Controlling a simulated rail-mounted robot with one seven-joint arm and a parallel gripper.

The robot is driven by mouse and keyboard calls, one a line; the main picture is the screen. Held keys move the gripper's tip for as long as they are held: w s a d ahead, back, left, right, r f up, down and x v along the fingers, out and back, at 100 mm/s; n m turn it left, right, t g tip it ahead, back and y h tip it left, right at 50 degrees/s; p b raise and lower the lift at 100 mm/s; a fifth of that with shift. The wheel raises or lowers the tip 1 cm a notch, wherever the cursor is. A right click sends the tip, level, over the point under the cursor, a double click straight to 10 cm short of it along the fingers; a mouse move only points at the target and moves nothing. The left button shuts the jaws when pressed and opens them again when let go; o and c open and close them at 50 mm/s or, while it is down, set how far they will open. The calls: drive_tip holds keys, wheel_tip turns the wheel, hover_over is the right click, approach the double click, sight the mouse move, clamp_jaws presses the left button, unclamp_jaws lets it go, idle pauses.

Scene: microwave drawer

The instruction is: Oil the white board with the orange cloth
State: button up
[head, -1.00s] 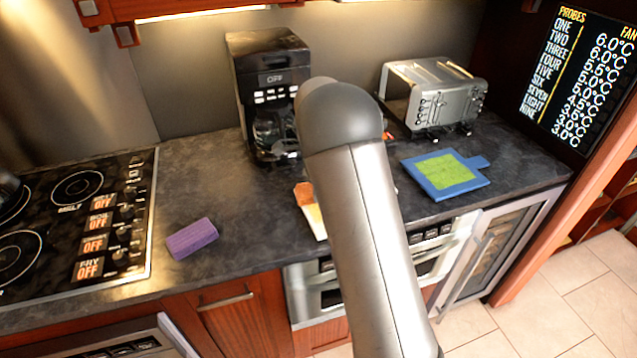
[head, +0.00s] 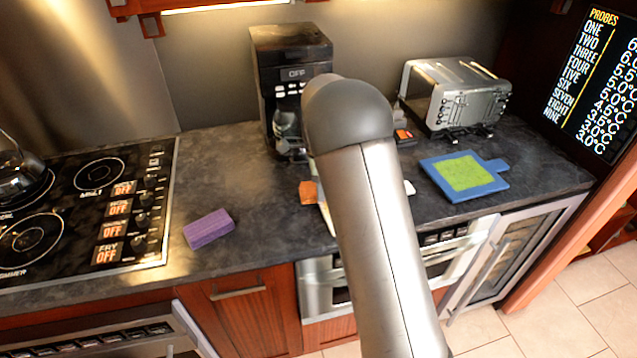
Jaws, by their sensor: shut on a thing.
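An orange piece (head: 307,192), likely the cloth, shows just left of my arm on the counter. A strip of the white board (head: 326,217) shows below it, beside my arm. A small pale corner, likely also of the board, shows at the arm's right (head: 409,187). My arm link covers most of the board. My gripper is hidden behind this link, so its jaws and their contact with the cloth cannot be seen.
A purple sponge (head: 208,228) lies left, near the stove (head: 85,210). A coffee maker (head: 291,75) and a toaster (head: 455,98) stand at the back. A blue board with a green middle (head: 490,187) lies right. A small black-and-orange object (head: 403,136) sits behind the arm.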

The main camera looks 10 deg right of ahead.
drive_tip(key=shift+w+d+p, duration=0.15)
drive_tip(key=shift+w+d, duration=0.2)
drive_tip(key=shift+d, duration=2.6)
drive_tip(key=shift+w+d+p, duration=0.1)
drive_tip(key=shift+w+d, duration=0.25)
drive_tip(key=shift+d, duration=2.6)
drive_tip(key=shift+w+d+p, duration=0.15)
drive_tip(key=shift+w+d, duration=0.2)
drive_tip(key=shift+d, duration=2.6)
drive_tip(key=shift+s+d+b, duration=0.15)
drive_tip(key=shift+s+b, duration=0.2)
drive_tip(key=shift+s, duration=0.4)
drive_tip(key=shift+s+d+b, duration=0.1)
drive_tip(key=shift+s+b, duration=0.2)
drive_tip(key=shift+s, duration=0.45)
drive_tip(key=shift+s+a, duration=0.2)
drive_tip(key=shift+a, duration=1.1)
drive_tip(key=shift+s+a+f, duration=0.1)
drive_tip(key=shift+s+a, duration=0.05)
drive_tip(key=shift+a, duration=1.05)
drive_tip(key=shift+s+a, duration=0.1)
drive_tip(key=shift+a, duration=1.1)
